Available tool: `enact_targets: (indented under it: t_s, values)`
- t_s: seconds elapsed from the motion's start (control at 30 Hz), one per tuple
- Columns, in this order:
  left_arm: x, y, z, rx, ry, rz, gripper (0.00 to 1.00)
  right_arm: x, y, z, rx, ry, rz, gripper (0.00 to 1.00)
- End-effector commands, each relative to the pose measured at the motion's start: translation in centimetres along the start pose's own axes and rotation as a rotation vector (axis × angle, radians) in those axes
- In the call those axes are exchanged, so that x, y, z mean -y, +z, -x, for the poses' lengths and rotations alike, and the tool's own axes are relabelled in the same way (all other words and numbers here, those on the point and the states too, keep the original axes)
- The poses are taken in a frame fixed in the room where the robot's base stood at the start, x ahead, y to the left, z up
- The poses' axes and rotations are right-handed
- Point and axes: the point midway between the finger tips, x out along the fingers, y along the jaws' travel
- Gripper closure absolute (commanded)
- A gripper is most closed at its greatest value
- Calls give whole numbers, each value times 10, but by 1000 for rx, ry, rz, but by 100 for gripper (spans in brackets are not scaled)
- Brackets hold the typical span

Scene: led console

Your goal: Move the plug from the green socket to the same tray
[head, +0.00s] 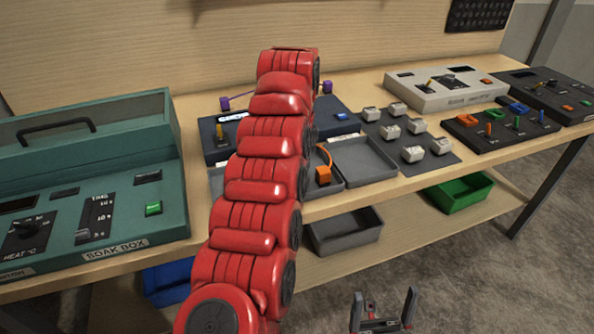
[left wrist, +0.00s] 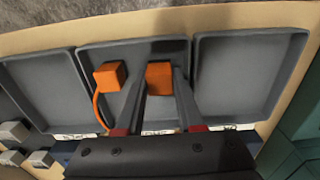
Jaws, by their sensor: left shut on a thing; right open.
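An orange plug (head: 323,175) with an orange cable lies in the middle grey tray (head: 338,184). The left wrist view also shows this plug (left wrist: 109,75) and the middle tray (left wrist: 120,54). My left gripper (left wrist: 160,74) is shut on a second orange plug (left wrist: 160,79) over the same tray. I cannot tell whether this plug touches the tray floor. In the head view my red left arm hides the left gripper and the held plug. My right gripper (head: 383,312) is open and empty, low in front of the table. I cannot make out the green socket.
An empty grey tray (head: 365,160) lies to the right. A dark console (head: 340,121) with purple-ended parts stands behind the trays. Several pale blocks (head: 413,153) sit on a mat farther right. A teal soak box (head: 130,222) fills the left. Bins stand on the shelf below.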

Motion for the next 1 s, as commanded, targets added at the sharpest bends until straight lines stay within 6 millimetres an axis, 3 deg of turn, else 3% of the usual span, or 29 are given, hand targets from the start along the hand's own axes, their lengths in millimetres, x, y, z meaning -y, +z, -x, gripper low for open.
enact_targets:
  t_s: [1.0]
  values:
    - [0,0,-8,0,0,0,100,0,2,10,0,0,0,0]
